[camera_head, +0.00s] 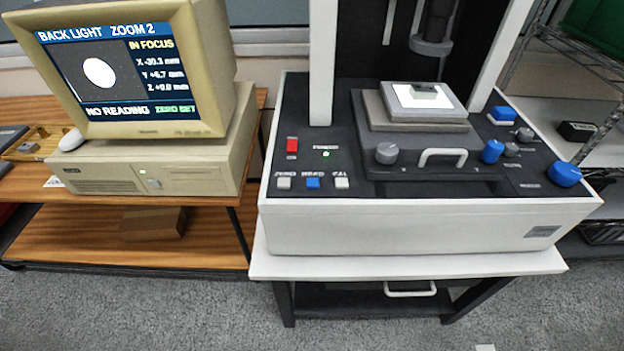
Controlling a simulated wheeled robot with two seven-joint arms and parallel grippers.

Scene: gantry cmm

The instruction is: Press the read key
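A row of three small keys sits on the front left of the black machine deck: a grey key (284,183), a blue key (313,183) and a white key (341,183). Small labels above them are too blurred to read surely, so I cannot tell for certain which is the read key. The monitor (130,75) shows "BACK LIGHT ZOOM 2", "IN FOCUS", "NO READING", "ZERO SET" and a white disc. Neither of my grippers is in view.
A red switch (292,145) and a green light (326,154) lie behind the keys. Right of them are a grey knob (386,153), a white handle (443,157), the stage (415,125), and blue knobs (564,174). The space in front of the machine is clear.

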